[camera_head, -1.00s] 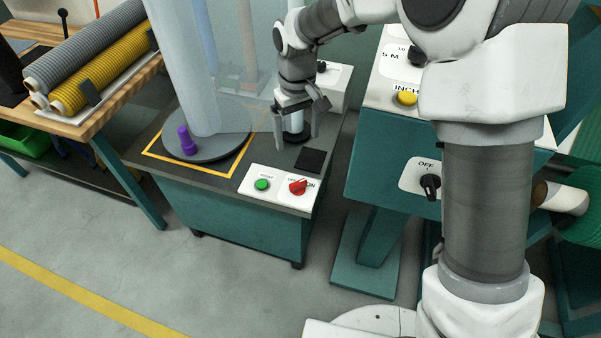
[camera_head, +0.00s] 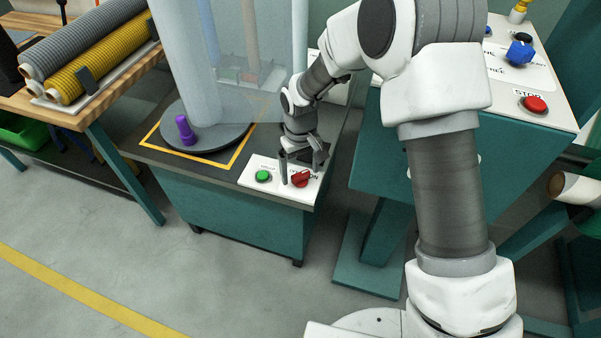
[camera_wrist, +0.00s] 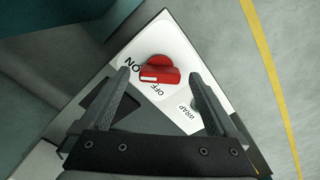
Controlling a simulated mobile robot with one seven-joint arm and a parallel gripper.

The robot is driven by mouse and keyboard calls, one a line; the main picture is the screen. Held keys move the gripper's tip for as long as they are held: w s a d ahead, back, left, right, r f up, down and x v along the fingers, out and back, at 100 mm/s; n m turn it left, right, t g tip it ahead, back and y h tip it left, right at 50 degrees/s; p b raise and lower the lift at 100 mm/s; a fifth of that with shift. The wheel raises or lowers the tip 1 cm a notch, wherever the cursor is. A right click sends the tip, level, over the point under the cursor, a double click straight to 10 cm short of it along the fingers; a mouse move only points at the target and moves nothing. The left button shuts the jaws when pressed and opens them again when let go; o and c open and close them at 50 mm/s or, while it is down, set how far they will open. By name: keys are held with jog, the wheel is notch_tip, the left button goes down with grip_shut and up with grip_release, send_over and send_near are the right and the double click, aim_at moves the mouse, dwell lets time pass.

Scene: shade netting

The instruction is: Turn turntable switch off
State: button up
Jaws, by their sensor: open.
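The turntable switch (camera_head: 301,180) is a red rotary knob on a white panel at the front right corner of the turntable cabinet. In the wrist view the red knob (camera_wrist: 160,70) lies between the fingertips. The white mark on its grip points left, toward the ON side, with OFF lettered nearer my gripper. My gripper (camera_head: 302,172) is open, its fingers just above the panel on either side of the knob; the wrist view shows the fingers (camera_wrist: 160,76) apart from it. The turntable (camera_head: 226,138) is a dark round plate bearing a translucent wrapped roll.
A green button (camera_head: 263,176) sits left of the switch on the same panel (camera_head: 249,178). A purple peg (camera_head: 185,130) stands on the turntable. A teal console (camera_head: 450,145) with a red STOP button (camera_head: 534,104) is to the right. Floor in front of the cabinet is clear.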

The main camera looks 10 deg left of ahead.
jog(key=shift+f, duration=0.25)
jog(key=c, duration=1.4)
